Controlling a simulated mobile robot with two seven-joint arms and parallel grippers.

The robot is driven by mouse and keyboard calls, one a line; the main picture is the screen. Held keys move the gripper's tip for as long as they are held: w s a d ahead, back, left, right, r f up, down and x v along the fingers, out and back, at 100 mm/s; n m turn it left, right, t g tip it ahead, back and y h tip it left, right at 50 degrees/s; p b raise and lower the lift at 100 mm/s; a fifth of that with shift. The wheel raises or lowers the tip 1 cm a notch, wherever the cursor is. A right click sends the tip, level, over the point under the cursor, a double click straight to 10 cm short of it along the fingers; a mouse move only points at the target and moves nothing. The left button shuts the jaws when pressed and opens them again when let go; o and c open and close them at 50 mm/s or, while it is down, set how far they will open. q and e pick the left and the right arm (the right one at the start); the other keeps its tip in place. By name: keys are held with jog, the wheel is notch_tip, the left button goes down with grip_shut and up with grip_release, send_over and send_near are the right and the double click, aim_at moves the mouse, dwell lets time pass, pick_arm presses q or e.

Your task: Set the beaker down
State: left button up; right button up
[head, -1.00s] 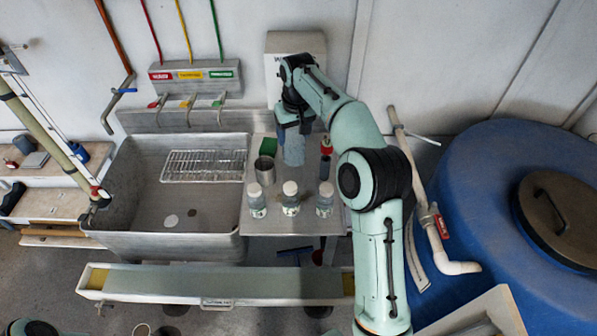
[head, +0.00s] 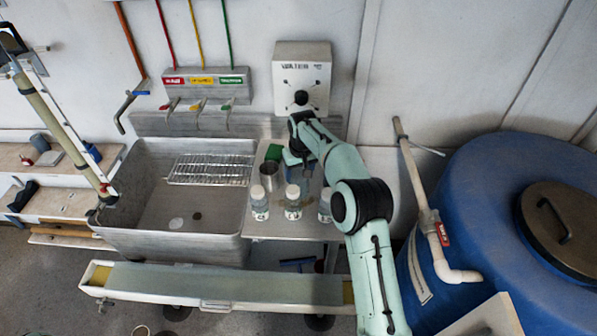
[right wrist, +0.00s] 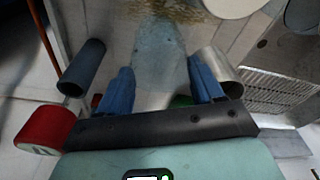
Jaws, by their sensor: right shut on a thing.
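My right gripper (head: 298,160) is low over the metal side counter (head: 290,230) beside the sink, partly hidden by its own arm. In the right wrist view its two blue fingers (right wrist: 162,88) are on either side of a clear glass beaker (right wrist: 160,50), and the gripper is shut on it. In the head view the beaker (head: 308,174) shows only as a small bluish patch, partly covered by the arm. I cannot tell whether its base touches the counter. My left gripper is not in view.
Several things stand close by: a metal cup (head: 269,174), a green block (head: 273,153) and white-lidded jars (head: 293,203) along the counter's front. The right wrist view shows a grey cylinder (right wrist: 82,66) and a red object (right wrist: 45,130). The sink (head: 190,215) is left.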

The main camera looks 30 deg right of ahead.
jog(key=shift+w+f, duration=0.2)
jog(key=shift+w, duration=0.15)
jog(key=o, duration=1.1)
jog(key=shift+c, duration=0.2)
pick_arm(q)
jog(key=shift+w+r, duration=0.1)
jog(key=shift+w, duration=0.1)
pick_arm(e)
jog(key=shift+s+r, duration=0.1)
jog(key=shift+s, duration=0.05)
jog(key=shift+r, duration=0.1)
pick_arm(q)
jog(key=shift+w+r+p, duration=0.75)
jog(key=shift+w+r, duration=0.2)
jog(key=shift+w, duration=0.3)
pick_arm(e)
notch_tip(320, 180, up, 12)
jog(key=s, duration=0.1)
jog(key=shift+s+a, duration=0.15)
jog(key=shift+s, duration=0.2)
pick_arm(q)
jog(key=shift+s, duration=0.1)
